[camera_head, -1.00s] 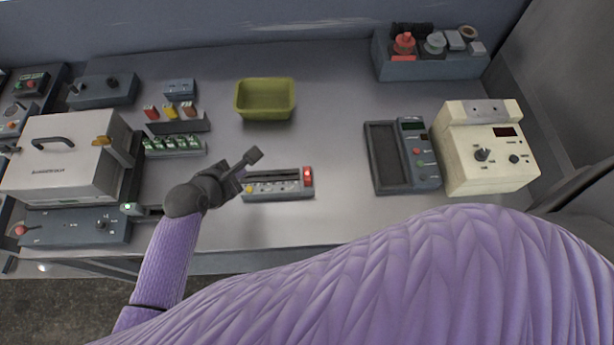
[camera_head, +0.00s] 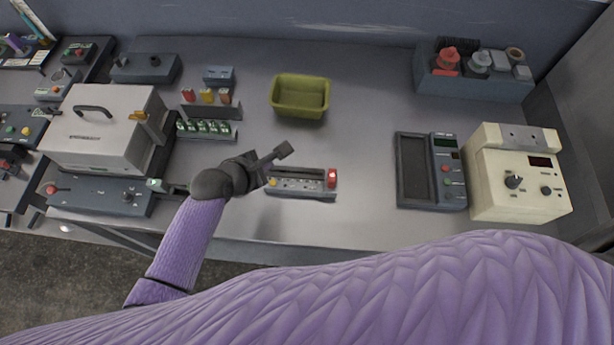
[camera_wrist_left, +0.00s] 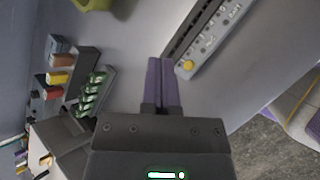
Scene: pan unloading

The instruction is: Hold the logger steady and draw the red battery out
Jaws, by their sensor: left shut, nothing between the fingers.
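The logger (camera_head: 300,194) is a long, low grey device lying on the bench with a dark slot along its top. The red battery (camera_head: 331,178) stands at its right end. The logger's yellow-knobbed end also shows in the left wrist view (camera_wrist_left: 208,52); the battery is out of that picture. My left gripper (camera_head: 283,151) is shut and empty, with its tips above and behind the logger's left half in the head view. In the wrist view its closed purple fingers (camera_wrist_left: 161,64) are close beside the yellow knob; I cannot tell whether they touch. My right gripper is out of view.
An olive bin (camera_head: 300,112) stands behind the logger. A battery rack (camera_head: 213,112) and a white-lidded case (camera_head: 104,125) are to the left. A dark handheld meter (camera_head: 447,202) and a cream instrument (camera_head: 517,205) are to the right. Bench between logger and meter is clear.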

